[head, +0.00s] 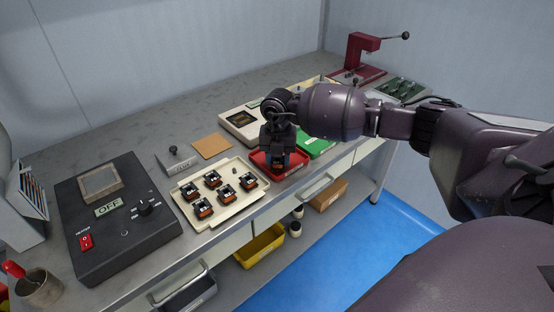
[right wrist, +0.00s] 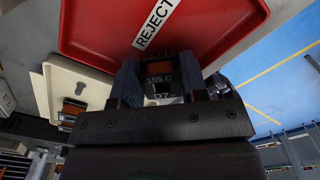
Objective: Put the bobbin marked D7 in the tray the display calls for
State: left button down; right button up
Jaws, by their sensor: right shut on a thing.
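My right gripper (head: 277,158) is shut on a dark bobbin with an orange winding. In the right wrist view the bobbin (right wrist: 160,82) shows "D7" on its lower part and what looks like "155 C" above. The gripper (right wrist: 165,100) holds it at the red tray (head: 296,170), which bears a "REJECT" label in the right wrist view (right wrist: 205,14). Whether the bobbin touches the tray floor I cannot tell. A green tray (head: 319,147) lies just behind the red one, partly hidden by my arm. A cream device with a dark display (head: 240,118) stands behind; its text is unreadable here. My left gripper is out of view.
A cream tray (head: 244,207) with several orange-and-black bobbins lies left of the red tray. A black heater box (head: 122,235) reads "OFF". A tan pad (head: 212,146) and a red press (head: 358,65) are on the bench. A yellow bin (head: 260,246) sits below.

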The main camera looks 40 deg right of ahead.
aim_at(278, 157)
jog(key=shift+f, duration=0.4)
jog(key=shift+r, duration=0.15)
jog(key=o, duration=0.7)
jog(key=shift+f, duration=0.2)
notch_tip(278, 157, up, 8)
jog(key=shift+f+p, duration=0.1)
jog(key=shift+p, duration=0.55)
notch_tip(278, 157, up, 5)
jog(key=shift+f, duration=0.2)
